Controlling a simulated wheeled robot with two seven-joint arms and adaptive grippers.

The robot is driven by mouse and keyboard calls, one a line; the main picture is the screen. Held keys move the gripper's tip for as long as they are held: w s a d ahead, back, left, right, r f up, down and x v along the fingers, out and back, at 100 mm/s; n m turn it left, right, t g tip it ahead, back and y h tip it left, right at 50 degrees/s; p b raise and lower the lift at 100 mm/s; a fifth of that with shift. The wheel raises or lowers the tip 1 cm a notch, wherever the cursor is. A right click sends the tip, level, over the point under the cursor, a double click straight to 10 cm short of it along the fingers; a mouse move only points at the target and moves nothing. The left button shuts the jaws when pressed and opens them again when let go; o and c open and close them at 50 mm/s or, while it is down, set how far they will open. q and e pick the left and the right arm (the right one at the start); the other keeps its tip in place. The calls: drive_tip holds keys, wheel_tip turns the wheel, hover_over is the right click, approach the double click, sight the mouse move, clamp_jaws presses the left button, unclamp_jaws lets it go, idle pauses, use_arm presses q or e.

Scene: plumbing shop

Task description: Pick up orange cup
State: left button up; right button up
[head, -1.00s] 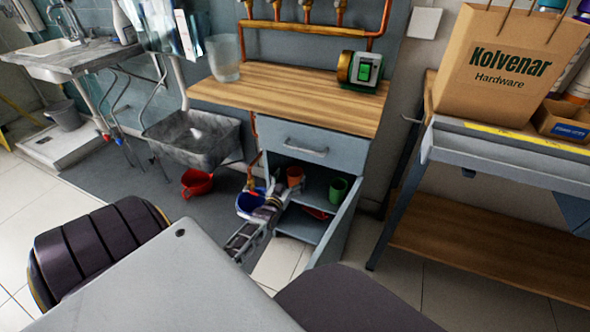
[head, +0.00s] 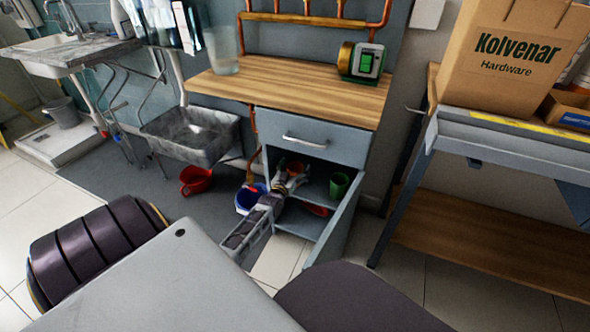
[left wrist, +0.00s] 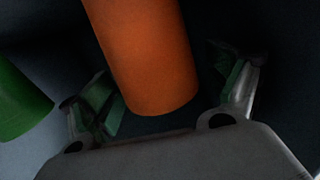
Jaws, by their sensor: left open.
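The orange cup (head: 295,168) stands on the upper shelf inside the open grey cabinet (head: 318,146), partly hidden by my gripper in the head view. In the left wrist view the orange cup (left wrist: 150,55) fills the upper middle, between the two fingers. My left gripper (head: 286,176) is open and reaches into the cabinet at the cup. In the left wrist view its fingers (left wrist: 165,95) stand apart on either side of the cup, with a visible gap at the right; contact at the left cannot be told. My right gripper is not seen.
A green cup (head: 339,185) stands to the right on the same shelf; it shows at left in the wrist view (left wrist: 18,100). A red item (head: 316,210) lies lower down. The open cabinet door (head: 335,226) is at right. A blue bucket (head: 247,198) stands outside at left.

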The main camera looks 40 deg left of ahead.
use_arm(q)
drive_tip(key=c, duration=1.1)
drive_tip(key=shift+r, duration=0.15)
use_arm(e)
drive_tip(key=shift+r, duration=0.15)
use_arm(q)
drive_tip(key=r+p+v, duration=0.3)
drive_tip(key=p+v, duration=0.6)
drive_tip(key=v, duration=0.9)
drive_tip(key=shift+r, duration=0.15)
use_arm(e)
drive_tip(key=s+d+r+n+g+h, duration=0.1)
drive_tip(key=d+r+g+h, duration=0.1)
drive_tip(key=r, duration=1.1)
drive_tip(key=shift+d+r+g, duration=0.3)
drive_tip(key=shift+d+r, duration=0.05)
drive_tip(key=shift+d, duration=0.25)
